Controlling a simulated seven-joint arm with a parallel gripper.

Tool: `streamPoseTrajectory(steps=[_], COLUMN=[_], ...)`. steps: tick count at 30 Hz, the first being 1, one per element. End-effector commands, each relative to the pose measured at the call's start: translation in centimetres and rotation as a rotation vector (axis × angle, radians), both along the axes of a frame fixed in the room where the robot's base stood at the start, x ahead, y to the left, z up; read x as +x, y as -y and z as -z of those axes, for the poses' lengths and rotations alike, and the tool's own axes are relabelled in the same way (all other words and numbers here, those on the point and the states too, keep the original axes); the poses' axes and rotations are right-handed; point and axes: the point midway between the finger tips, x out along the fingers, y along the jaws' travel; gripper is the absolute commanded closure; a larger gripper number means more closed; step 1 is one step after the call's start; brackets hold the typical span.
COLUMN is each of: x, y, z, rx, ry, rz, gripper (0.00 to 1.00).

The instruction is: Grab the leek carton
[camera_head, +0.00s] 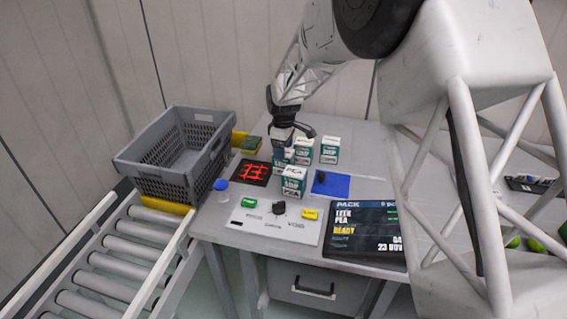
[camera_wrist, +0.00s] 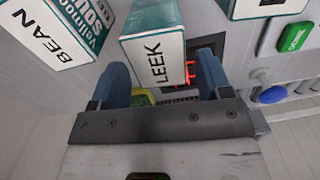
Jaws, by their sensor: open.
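The leek carton (camera_wrist: 157,60) is white and teal with LEEK printed on its top. In the wrist view it is just ahead of and between the two blue fingers of my gripper (camera_wrist: 163,66). It lies closer to the left finger, with a gap on the right; I cannot tell whether the fingers reach down its sides. In the head view my open gripper (camera_head: 288,143) points down over the carton group, and a carton (camera_head: 280,158) beneath it is partly hidden, its name unreadable. The bean carton (camera_wrist: 58,40) is at the left in the wrist view.
The pea carton (camera_head: 293,184) stands in front of the gripper, with other cartons (camera_head: 330,150) behind to the right. A grey crate (camera_head: 160,181) sits left on the roller conveyor (camera_head: 112,262). A screen (camera_head: 366,234) and button panel (camera_head: 275,224) occupy the table's front.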

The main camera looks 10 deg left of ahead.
Motion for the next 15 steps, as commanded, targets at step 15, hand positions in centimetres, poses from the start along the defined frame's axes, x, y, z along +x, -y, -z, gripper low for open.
streamPoseTrajectory(steps=[15], x=[0.2], y=[0.1], z=[4.7], rx=[-0.001], ry=[-0.001], rz=[0.0], gripper=[0.29])
